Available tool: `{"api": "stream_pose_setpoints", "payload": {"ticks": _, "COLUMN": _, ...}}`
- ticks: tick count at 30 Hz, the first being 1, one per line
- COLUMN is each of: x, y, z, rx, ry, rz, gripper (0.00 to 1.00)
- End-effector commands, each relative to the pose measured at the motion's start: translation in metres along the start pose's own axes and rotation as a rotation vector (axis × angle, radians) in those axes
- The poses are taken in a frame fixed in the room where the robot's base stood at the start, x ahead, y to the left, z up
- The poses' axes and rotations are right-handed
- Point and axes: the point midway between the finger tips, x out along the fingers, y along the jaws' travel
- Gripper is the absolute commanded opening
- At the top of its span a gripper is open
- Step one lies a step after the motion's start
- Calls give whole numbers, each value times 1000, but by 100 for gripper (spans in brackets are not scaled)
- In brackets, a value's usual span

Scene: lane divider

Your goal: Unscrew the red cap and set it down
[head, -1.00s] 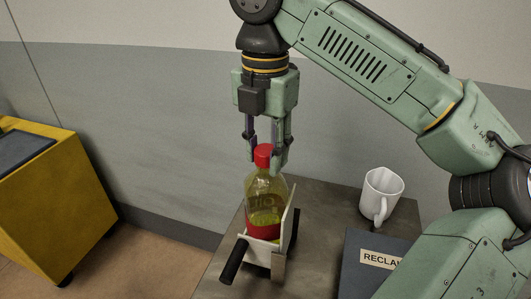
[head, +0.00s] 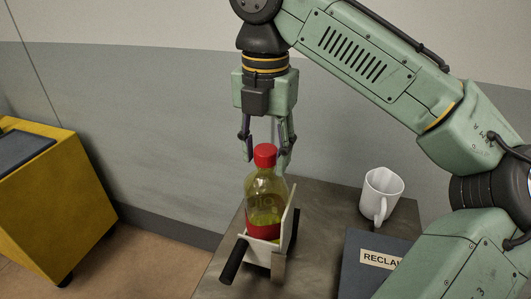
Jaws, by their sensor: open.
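The red cap (head: 265,156) sits on top of a clear bottle (head: 266,190) with yellowish liquid and a red band near its base. The bottle stands upright in a pale holder (head: 287,222) with a dark handle, on the table. My gripper (head: 265,159) points down over the bottle with its fingers spread wide, one on each side of the cap. The fingers look apart from the cap, though the far side is partly hidden.
A white mug (head: 381,194) stands on the grey table (head: 330,200) to the right. A dark blue box or binder (head: 366,271) with a "RECLAI" label lies in front of it. A yellow cabinet (head: 62,205) stands off to the left. Some tabletop is clear between bottle and mug.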

Motion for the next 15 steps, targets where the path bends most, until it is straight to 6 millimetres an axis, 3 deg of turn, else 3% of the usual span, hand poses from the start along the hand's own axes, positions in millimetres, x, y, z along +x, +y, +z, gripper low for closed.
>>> {"api": "stream_pose_setpoints", "payload": {"ticks": 6, "x": 0, "y": 0, "z": 0, "rx": 141, "ry": 0, "rz": 0, "gripper": 43}}
{"api": "stream_pose_setpoints", "payload": {"ticks": 15, "x": 0, "y": 0, "z": 0, "rx": 202, "ry": 0, "rz": 0, "gripper": 43}}
